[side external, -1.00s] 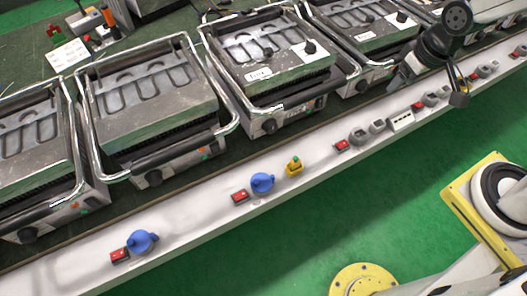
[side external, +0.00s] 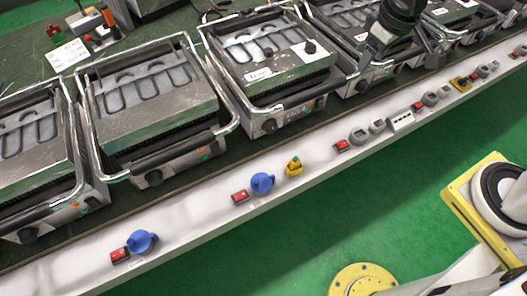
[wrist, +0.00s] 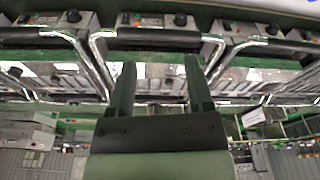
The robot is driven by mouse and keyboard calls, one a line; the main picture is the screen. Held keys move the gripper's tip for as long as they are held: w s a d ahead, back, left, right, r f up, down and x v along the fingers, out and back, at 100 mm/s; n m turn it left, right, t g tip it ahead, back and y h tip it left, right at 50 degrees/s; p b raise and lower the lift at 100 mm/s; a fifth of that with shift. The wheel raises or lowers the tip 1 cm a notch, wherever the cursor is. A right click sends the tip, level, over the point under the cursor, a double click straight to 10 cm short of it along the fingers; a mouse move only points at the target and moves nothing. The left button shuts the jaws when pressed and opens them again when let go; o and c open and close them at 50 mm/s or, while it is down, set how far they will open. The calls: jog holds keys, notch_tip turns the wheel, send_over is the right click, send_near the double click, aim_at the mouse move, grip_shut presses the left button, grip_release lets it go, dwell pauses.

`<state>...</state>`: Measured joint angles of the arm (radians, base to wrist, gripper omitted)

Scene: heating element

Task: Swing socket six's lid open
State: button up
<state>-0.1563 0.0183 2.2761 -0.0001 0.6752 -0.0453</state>
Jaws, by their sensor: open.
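A row of sockets runs along a white rail (side external: 195,205) in the side view. They include two with blue lids, one nearer (side external: 141,242) and one farther (side external: 262,182), a yellow one (side external: 294,166), grey ones (side external: 359,136) and another yellow one (side external: 460,83). No numbers are readable, so I cannot tell which is socket six or how its lid stands. My gripper (side external: 406,60) is open and empty, over the contact grills behind the rail and apart from every socket. In the wrist view my gripper (wrist: 160,75) has its two dark fingers spread, with a grill beyond.
Several metal contact grills (side external: 150,100) with raised chrome handles stand behind the rail. Red switches (side external: 240,196) sit beside some sockets. A white power strip (side external: 401,121) lies on the rail.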

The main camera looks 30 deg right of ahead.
jog(key=w+a+n+g, duration=0.1)
jog(key=w+a+n, duration=0.3)
jog(key=a, duration=0.6)
jog(key=n+g, duration=0.1)
jog(key=n, duration=0.2)
send_over(256, 181)
notch_tip(256, 181, down, 33)
jog(key=shift+f, duration=0.45)
jog(key=shift+f, duration=0.1)
jog(key=shift+f, duration=3.75)
grip_shut()
